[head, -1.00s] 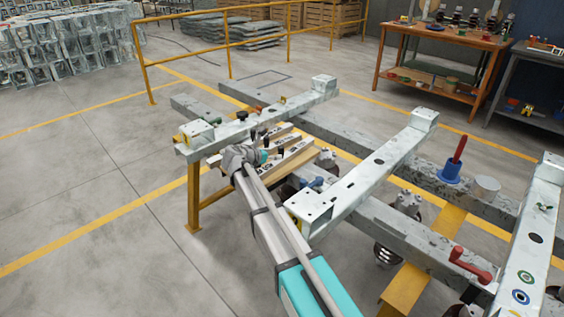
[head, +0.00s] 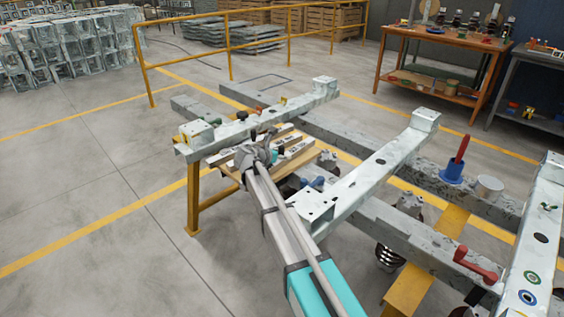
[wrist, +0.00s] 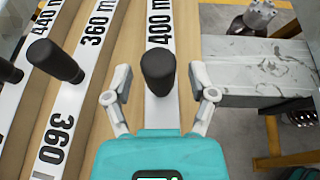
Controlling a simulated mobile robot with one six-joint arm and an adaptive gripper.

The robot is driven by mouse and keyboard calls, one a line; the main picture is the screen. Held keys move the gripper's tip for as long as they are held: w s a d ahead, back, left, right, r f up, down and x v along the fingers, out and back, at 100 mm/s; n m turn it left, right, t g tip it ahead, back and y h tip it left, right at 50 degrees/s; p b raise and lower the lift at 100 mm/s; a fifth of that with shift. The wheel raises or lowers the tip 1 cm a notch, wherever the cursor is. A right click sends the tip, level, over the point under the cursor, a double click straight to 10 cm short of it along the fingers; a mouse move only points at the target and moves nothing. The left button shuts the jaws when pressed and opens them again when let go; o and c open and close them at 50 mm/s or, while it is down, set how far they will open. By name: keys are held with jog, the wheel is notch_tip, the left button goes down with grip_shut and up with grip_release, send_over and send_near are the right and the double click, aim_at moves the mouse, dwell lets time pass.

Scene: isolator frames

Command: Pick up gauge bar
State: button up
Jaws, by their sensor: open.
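Three white gauge bars lie side by side on a wooden board (wrist: 222,20) in the wrist view: a 440 mm bar (wrist: 45,22), a 360 mm bar (wrist: 88,45) and a 400 mm bar (wrist: 160,28). Black knobs stand up from the bars. The 400 mm bar's knob (wrist: 158,70) appears between the fingertips of my gripper (wrist: 160,84), with a gap on each side. My gripper is open and holds nothing. In the head view my gripper (head: 262,150) hides part of the bars, and their labels are too small to read.
Grey steel beams with raised end blocks (head: 425,118) surround the board. A yellow railing (head: 230,45) stands behind.

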aim_at(282, 146)
jog(key=shift+c, duration=0.3)
grip_shut()
jog(key=shift+r, duration=0.2)
notch_tip(282, 146, up, 3)
jog(key=p, duration=0.3)
jog(key=s+r+p, duration=0.9)
jog(key=s+p, duration=0.1)
jog(key=s, duration=0.4)
jog(key=shift+a+r, duration=0.3)
dwell(0.4)
